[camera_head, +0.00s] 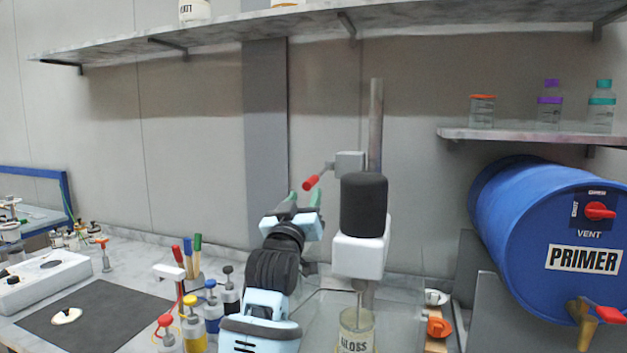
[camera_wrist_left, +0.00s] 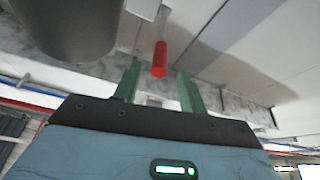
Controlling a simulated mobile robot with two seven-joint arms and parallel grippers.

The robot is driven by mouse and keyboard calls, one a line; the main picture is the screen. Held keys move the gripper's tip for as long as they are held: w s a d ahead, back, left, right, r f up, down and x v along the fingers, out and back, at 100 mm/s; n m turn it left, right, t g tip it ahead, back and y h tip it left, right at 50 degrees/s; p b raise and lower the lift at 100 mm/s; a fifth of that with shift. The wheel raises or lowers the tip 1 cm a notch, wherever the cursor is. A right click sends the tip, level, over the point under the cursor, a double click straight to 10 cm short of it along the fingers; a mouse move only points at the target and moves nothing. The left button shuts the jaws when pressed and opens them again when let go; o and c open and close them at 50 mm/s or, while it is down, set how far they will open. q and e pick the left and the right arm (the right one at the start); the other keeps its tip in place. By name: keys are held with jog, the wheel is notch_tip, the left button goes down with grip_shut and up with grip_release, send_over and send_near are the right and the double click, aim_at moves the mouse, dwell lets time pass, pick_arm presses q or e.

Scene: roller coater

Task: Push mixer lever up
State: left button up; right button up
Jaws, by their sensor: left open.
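The mixer (camera_head: 360,254) has a white body and a black cylindrical motor, mounted on a grey vertical post. Its lever (camera_head: 312,182) has a red grip and sticks out to the left from a grey clamp block on the post. My left gripper (camera_head: 299,198) is open, just below the red grip in the head view. In the left wrist view the red grip (camera_wrist_left: 160,60) shows between the two green fingers, near their tips and apart from them. A jar labelled GLOSS (camera_head: 356,333) stands under the mixer. My right gripper is not in view.
A blue PRIMER drum (camera_head: 553,235) lies on its side at the right. Several bottles (camera_head: 212,307) and a cup of brushes stand left of my left arm. A shelf (camera_head: 330,25) runs above. The wall space left of the lever is clear.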

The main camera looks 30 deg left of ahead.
aim_at(312, 177)
pick_arm(q)
jog(key=shift+x, duration=3.9)
jog(key=shift+c, duration=0.2)
grip_shut()
